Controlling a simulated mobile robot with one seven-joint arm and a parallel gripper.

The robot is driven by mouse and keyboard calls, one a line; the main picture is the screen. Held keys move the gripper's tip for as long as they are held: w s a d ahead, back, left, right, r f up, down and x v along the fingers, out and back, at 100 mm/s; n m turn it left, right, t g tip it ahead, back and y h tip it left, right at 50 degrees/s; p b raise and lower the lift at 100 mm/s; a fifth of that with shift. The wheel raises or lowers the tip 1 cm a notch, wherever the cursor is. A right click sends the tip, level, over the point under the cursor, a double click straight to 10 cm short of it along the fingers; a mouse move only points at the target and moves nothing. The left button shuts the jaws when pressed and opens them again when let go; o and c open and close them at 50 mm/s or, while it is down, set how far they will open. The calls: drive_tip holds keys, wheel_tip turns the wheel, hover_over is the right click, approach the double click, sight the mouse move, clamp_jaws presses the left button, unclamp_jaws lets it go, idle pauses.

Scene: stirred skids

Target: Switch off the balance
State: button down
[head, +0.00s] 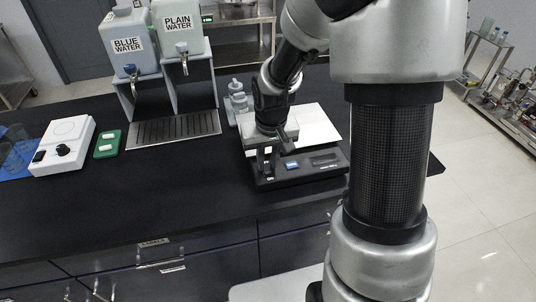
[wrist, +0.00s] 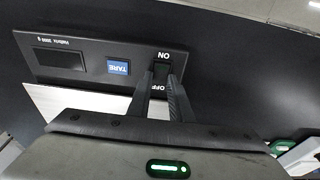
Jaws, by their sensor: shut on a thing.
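The balance (head: 310,172) is a dark box with a white pan, on the black bench. Its front panel fills the upper part of the wrist view (wrist: 90,73), upside down. The panel has a dark display (wrist: 58,62), a blue TARE button (wrist: 118,67) and a switch (wrist: 162,70) marked ON and OFF. My gripper (head: 268,157) points down at the balance's left front corner. In the wrist view my gripper (wrist: 164,78) has its fingers shut on the switch, one on each side. The fingers partly hide the switch, so I cannot tell its position.
Blue water (head: 128,65) and plain water (head: 180,50) dispensers stand behind a drip grille (head: 175,128). The bench front is clear.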

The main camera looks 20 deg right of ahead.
sight(269, 173)
drive_tip(key=shift+g, duration=0.3)
drive_tip(key=c, duration=1.6)
unclamp_jaws()
drive_tip(key=r, duration=0.5)
drive_tip(key=s+r+p, duration=0.1)
drive_tip(key=r, duration=0.5)
drive_tip(key=s+r, duration=0.1)
drive_tip(key=r, duration=0.5)
drive_tip(key=shift+s+r, duration=0.1)
